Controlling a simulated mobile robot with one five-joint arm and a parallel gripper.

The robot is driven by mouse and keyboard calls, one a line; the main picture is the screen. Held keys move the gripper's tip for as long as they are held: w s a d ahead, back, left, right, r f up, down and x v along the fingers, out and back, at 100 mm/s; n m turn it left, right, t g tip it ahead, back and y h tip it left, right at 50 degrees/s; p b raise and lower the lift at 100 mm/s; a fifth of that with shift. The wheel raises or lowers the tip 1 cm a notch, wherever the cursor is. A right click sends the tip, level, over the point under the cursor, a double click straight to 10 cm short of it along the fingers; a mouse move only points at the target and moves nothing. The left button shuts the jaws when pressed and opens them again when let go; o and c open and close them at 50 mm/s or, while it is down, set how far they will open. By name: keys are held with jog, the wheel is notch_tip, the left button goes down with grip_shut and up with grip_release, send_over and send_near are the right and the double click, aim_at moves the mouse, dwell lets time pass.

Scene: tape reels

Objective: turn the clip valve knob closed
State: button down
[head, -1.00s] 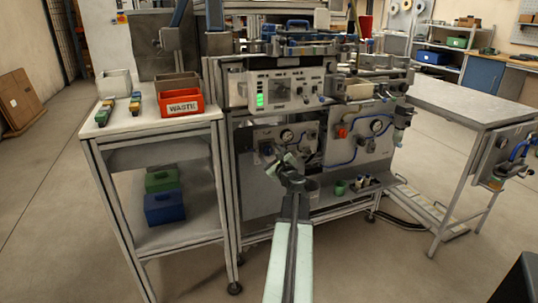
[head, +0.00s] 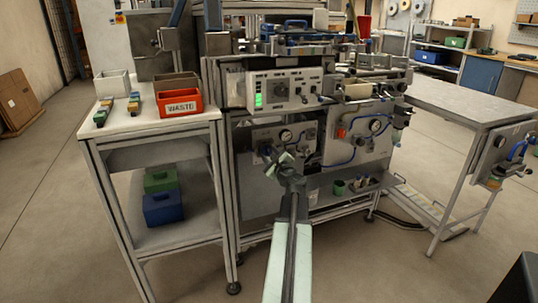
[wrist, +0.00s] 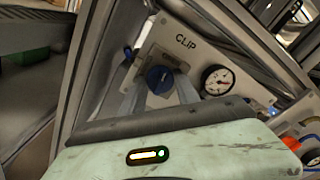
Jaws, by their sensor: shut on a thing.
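In the head view my gripper (head: 278,160) reaches up to the lower left panel of the machine. The knob there is too small and too covered to make out well.
A pressure gauge (wrist: 217,79) sits just right of the knob, near a metal frame post. In the head view a side table with a red WASTE bin (head: 181,104) stands left of the machine. A shelf with small green cups (head: 340,187) lies right of my gripper.

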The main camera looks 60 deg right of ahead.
jog(key=n, duration=0.4)
jog(key=shift+f+n, duration=0.1)
jog(key=shift+n, duration=0.2)
jog(key=n, duration=0.3)
jog(key=shift+a+n, duration=0.1)
jog(key=shift+n, duration=0.2)
jog(key=n, duration=0.4)
jog(key=shift+s+f, duration=0.1)
jog(key=shift+n, duration=1.7)
jog(key=c, duration=0.9)
grip_release()
